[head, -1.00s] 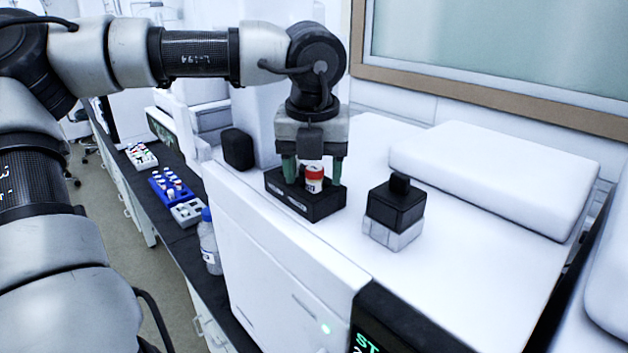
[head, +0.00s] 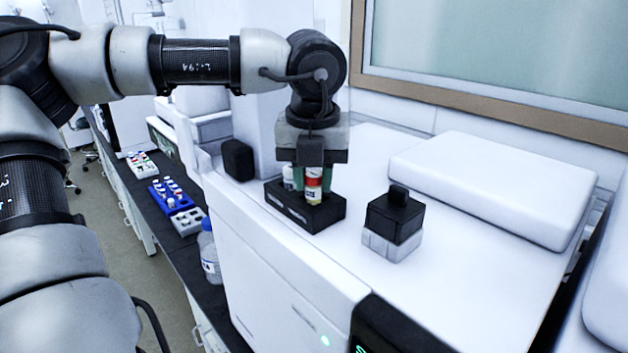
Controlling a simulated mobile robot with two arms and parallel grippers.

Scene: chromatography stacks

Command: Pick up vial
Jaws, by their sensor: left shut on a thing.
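A small vial (head: 313,187) with a red band and a yellowish lower part shows at the black block-shaped holder (head: 312,217) on top of the white instrument. My left gripper (head: 313,178) points straight down over the holder and is shut on this vial; its green fingers stand at the vial's sides. The vial is upright, with its lower part showing above the holder's top; I cannot tell whether its base is clear of it. A second, white vial (head: 289,178) shows just left of the fingers, partly hidden. My right gripper is not in view.
A black-topped block on a pale base (head: 393,222) stands to the right on the white instrument (head: 270,240). A white raised cover (head: 490,185) lies behind it. On the dark bench at left are a blue rack (head: 170,196) with vials, a grey rack (head: 188,221) and a bottle (head: 209,255).

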